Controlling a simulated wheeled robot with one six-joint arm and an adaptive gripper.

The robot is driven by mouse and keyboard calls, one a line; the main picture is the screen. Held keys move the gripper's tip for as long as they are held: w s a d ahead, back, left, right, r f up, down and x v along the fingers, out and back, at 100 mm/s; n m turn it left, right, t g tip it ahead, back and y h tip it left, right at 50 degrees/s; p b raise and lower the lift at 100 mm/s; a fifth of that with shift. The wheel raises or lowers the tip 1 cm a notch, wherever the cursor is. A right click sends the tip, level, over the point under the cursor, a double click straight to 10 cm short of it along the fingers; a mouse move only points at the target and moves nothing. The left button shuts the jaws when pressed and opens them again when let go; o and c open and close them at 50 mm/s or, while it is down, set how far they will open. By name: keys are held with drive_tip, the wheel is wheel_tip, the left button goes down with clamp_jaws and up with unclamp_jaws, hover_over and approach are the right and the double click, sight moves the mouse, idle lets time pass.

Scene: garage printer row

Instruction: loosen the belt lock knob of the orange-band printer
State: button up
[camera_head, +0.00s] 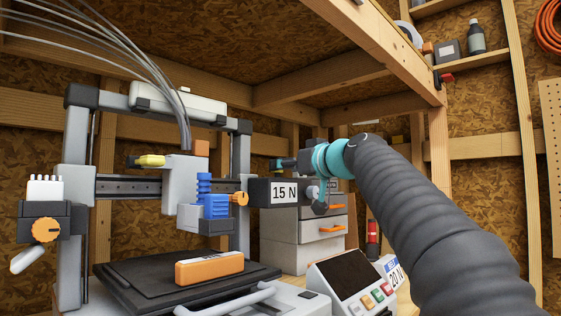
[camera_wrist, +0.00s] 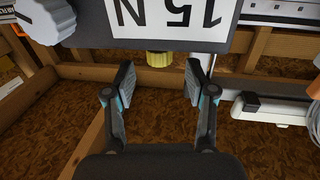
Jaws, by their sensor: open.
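The printer (camera_head: 75,200) has a grey frame and a dark crossbeam. A dark block with a "15 N" label (camera_head: 285,191) sits at the beam's right end, with a grey knob (camera_head: 312,191) at its right. Which is the belt lock knob I cannot tell. My gripper (camera_wrist: 160,82) is open and empty, its fingertips either side of and short of the yellow knob. In the head view my gripper (camera_head: 283,163) is above the block.
A control panel with a dark screen (camera_head: 345,275) stands at front right. Grey drawers (camera_head: 320,230) stand behind. A wooden post (camera_head: 440,160) and shelf rise close behind my arm.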

drive_tip(key=shift+p+x, duration=0.35)
drive_tip(key=shift+x, duration=1.2)
clamp_jaws()
